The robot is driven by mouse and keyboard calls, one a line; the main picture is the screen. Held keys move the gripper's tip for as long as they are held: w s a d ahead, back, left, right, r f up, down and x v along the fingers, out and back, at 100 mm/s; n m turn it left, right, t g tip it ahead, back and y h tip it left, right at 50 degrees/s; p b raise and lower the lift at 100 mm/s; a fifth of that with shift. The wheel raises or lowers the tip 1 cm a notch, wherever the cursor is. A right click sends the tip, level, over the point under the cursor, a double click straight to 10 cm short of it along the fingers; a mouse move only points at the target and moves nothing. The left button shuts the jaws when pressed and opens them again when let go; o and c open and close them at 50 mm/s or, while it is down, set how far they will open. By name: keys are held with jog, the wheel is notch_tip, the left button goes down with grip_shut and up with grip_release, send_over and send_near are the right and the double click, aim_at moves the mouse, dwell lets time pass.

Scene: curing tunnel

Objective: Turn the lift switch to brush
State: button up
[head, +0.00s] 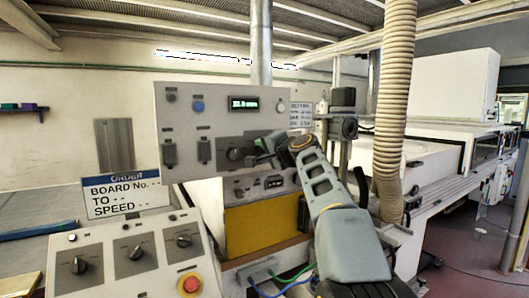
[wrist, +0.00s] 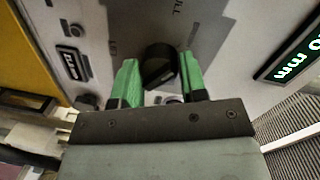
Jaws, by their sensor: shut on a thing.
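A black rotary knob (wrist: 158,66), taken as the lift switch, sits on the grey control panel (head: 205,120). In the head view the knob (head: 235,154) is at the panel's lower middle, partly covered by my gripper (head: 257,152). In the wrist view my gripper (wrist: 159,64) has its two green fingers on either side of the knob and is shut on it. Lettering ending in "ULL" shows above the knob, and part of another label shows at its left. The word brush is not readable, and I cannot tell which position the knob points to.
A lit display (head: 244,104) is above the knob, with a blue button (head: 198,106) at its left. A sloped console (head: 130,254) with several knobs and a red stop button (head: 190,284) is at front left. A ribbed hose (head: 394,100) hangs right of my arm.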

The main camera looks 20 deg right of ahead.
dwell(0.4)
jog(key=o, duration=0.9)
jog(key=s+d+r+b, duration=0.1)
jog(key=s+d+b, duration=0.1)
jog(key=s, duration=1.1)
jog(key=shift+s+d+r+b, duration=0.15)
jog(key=shift+s+b, duration=0.15)
jog(key=shift+b, duration=0.45)
